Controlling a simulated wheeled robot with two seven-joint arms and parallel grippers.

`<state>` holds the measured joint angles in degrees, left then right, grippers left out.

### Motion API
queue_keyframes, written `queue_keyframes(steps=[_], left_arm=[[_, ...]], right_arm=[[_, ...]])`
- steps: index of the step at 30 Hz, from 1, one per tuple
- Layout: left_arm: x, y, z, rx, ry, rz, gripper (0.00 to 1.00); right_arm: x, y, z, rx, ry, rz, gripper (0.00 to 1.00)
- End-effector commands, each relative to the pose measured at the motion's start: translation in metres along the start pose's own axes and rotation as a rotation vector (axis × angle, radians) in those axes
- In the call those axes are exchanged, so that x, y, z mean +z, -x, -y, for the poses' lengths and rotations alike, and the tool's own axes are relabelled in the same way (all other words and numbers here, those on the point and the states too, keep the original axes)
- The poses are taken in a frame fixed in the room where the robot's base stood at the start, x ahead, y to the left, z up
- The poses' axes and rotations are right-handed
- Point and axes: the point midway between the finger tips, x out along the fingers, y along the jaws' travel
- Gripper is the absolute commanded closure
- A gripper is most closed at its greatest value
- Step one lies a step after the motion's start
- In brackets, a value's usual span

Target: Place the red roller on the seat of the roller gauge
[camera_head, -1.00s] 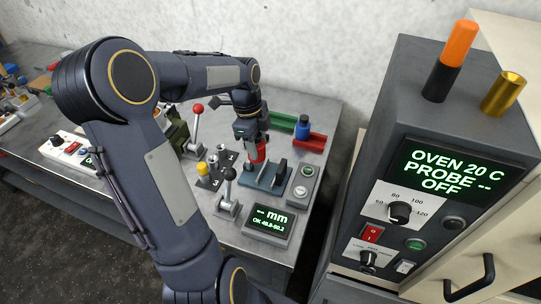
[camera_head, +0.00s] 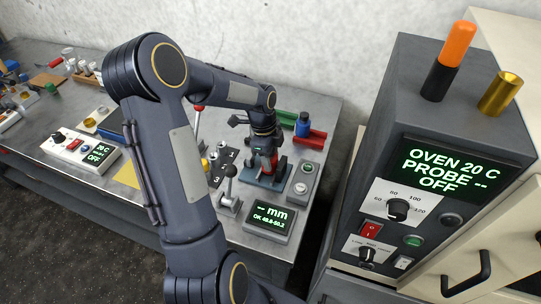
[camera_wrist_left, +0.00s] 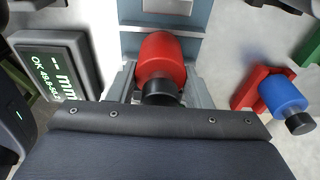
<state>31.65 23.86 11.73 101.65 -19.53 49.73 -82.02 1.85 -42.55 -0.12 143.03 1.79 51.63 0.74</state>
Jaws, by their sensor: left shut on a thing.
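The red roller (camera_head: 273,159) is in my left gripper (camera_head: 266,153), partly hidden by the fingers in the head view. In the left wrist view the red roller (camera_wrist_left: 162,58) shows its red body and black end between the grey fingers. The roller gauge's blue base (camera_head: 262,183) lies under the gripper, and its seat is mostly covered by the gripper and roller. In the left wrist view the pale blue gauge base (camera_wrist_left: 190,42) runs behind the roller. I cannot tell whether the roller touches the seat. My right gripper is not in view.
The gauge display (camera_head: 269,217) stands in front, and a grey button box (camera_head: 300,187) to the right. A blue roller (camera_head: 303,125) stands at a red holder (camera_head: 317,139) behind. A lever (camera_head: 229,184) stands left of the gauge. The oven (camera_head: 440,130) rises at right.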

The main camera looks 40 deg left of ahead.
Motion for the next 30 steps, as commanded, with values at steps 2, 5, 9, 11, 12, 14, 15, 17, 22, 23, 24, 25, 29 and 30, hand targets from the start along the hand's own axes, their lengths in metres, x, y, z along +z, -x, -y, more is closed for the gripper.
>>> queue_keyframes(steps=[2,5,9,11,12,14,15,17,22,23,24,25,29,30], left_arm=[[0.0,-0.002,0.0,0.0,0.0,0.0,0.51],[0.0,-0.002,0.0,0.001,0.0,0.0,0.38],[0.0,-0.001,0.0,0.001,0.0,0.0,0.33],[0.0,-0.001,0.0,0.001,0.0,0.0,0.33],[0.0,-0.001,0.0,0.001,0.0,0.0,0.33],[0.0,-0.001,0.0,0.0,0.0,0.0,0.33],[0.0,0.001,0.0,0.0,0.0,0.0,0.33],[0.0,0.004,0.0,-0.001,0.0,0.0,0.33],[0.0,0.03,0.001,-0.007,0.0,0.001,0.33],[0.0,0.036,0.001,-0.006,-0.001,0.001,0.33],[0.0,0.046,0.002,-0.007,0.001,0.001,0.33],[0.0,0.052,0.002,-0.007,0.001,0.001,0.33],[0.0,0.081,0.001,-0.006,0.0,0.001,0.33],[0.0,0.088,0.001,-0.005,0.0,0.0,0.33]], right_arm=[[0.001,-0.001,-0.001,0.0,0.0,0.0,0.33],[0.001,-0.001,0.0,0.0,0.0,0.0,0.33],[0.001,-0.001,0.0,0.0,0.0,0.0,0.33],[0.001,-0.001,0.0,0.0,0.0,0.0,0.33],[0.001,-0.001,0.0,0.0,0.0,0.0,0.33],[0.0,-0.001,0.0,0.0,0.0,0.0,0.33],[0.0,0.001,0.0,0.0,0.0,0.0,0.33],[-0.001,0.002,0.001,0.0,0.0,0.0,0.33],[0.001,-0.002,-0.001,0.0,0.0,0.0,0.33],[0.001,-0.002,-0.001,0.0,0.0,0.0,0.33],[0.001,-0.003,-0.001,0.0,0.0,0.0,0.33],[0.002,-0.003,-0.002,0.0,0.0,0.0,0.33],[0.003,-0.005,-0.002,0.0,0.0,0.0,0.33],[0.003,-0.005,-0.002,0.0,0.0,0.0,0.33]])
